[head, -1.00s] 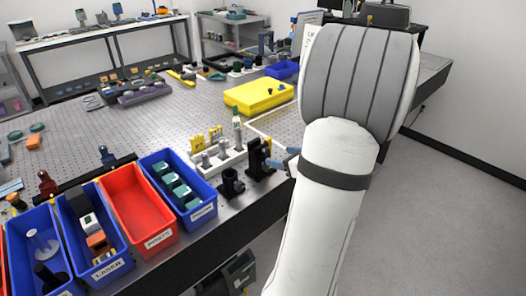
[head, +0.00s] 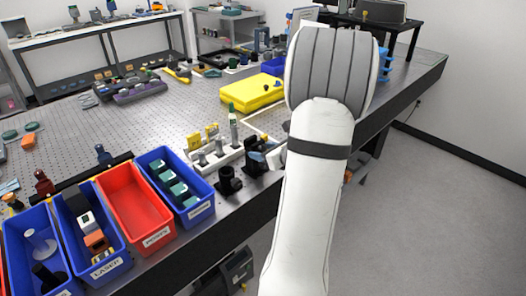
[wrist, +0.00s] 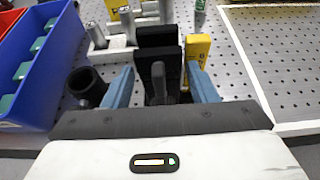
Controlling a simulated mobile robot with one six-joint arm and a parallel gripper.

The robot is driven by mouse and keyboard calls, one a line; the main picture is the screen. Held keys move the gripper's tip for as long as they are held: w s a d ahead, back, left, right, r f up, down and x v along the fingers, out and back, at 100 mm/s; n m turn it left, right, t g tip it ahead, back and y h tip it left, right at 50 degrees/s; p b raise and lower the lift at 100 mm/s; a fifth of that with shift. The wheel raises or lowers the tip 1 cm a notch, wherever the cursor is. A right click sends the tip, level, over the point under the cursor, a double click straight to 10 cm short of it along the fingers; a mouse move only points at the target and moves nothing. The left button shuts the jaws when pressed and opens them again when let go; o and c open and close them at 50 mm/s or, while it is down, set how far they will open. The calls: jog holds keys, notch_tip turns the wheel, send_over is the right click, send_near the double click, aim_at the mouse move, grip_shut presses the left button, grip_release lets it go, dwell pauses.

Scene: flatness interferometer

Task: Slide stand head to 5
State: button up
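A black upright block-like piece (wrist: 158,42), probably the stand head, shows in the wrist view with a grey lever-like part in front. In the head view the black piece (head: 254,161) is partly hidden by my gripper. My gripper (wrist: 161,86) has its two blue fingers apart, one on each side of the black piece. The left finger has a gap to it; I cannot tell whether the right finger touches anything. A yellow block (wrist: 198,46) stands just behind the right finger. No scale or number 5 is readable.
A black round holder (head: 228,180) stands left of my gripper. A white rack (head: 215,157) with grey posts is behind it. Blue bins (head: 190,212) and a red bin (head: 137,204) line the front edge. A yellow case (head: 252,92) lies farther back on the perforated table.

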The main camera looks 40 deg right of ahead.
jog(key=c, duration=1.1)
jog(key=shift+o, duration=0.2)
notch_tip(320, 180, up, 5)
jog(key=shift+r+p, duration=0.15)
jog(key=shift+p, duration=0.75)
jog(key=o, duration=1.4)
jog(key=shift+s, duration=0.1)
jog(key=v, duration=0.7)
jog(key=shift+s+b, duration=0.35)
jog(key=shift+b, duration=0.05)
